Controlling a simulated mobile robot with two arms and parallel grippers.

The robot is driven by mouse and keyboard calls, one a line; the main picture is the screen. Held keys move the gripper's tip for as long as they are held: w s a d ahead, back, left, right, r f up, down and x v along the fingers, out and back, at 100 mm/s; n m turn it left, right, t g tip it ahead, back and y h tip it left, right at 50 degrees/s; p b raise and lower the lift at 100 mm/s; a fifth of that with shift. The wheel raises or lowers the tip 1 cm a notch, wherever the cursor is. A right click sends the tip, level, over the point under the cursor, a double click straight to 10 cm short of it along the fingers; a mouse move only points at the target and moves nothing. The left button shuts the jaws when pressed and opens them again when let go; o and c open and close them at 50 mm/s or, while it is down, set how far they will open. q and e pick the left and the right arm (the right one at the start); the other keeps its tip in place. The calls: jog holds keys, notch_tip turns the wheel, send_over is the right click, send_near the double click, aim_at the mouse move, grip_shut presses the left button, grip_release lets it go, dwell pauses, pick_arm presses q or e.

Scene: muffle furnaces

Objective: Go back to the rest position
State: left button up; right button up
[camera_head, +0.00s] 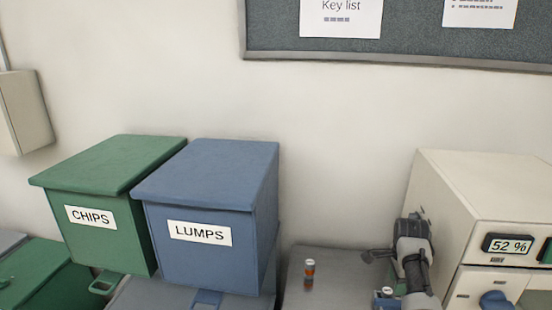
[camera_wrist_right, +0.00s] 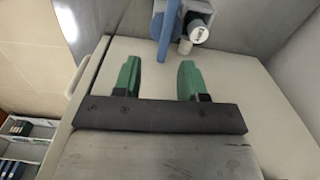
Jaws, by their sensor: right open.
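A blue handle-like part (camera_wrist_right: 168,32) and a small white-topped cylinder (camera_wrist_right: 196,30) lie beyond the fingertips there. My left gripper does not show in either view.
A green CHIPS box (camera_head: 110,240) and a blue LUMPS box (camera_head: 210,262) stand side by side at left. A small orange-and-dark cylinder (camera_head: 309,273) stands on the grey surface (camera_head: 340,262) between them and the furnace. Another small cylinder (camera_head: 387,292) is beside my right arm.

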jog(key=s+a+f+n+t+h, duration=0.1)
jog(key=s+a+f+n, duration=0.1)
jog(key=s+f+n, duration=0.3)
jog(key=s+a+f+n, duration=0.1)
jog(key=s+n, duration=0.1)
jog(key=s, duration=0.5)
jog(key=s+a+f+n+t+h, duration=0.1)
jog(key=s+a+f+n, duration=0.1)
jog(key=s+f+n, duration=0.3)
jog(key=s+a+r+n+y, duration=0.1)
jog(key=s+a+r+n, duration=0.2)
jog(key=s, duration=0.4)
jog(key=s+a+r+n+t+y, duration=0.1)
jog(key=s+a+r+n, duration=0.1)
jog(key=s+a+n, duration=0.3)
jog(key=s+a+r+n+y, duration=0.15)
jog(key=s+a, duration=0.25)
jog(key=s, duration=0.4)
notch_tip(320, 180, down, 28)
jog(key=g+b, duration=0.1)
jog(key=b, duration=0.1)
jog(key=s+d+f+g+b, duration=0.1)
jog(key=s+d+f+b, duration=0.1)
jog(key=s+f, duration=1.4)
jog(key=shift+s+d+f+n+h, duration=0.35)
jog(key=shift+s+d+f+h, duration=0.1)
jog(key=shift+d+f, duration=0.15)
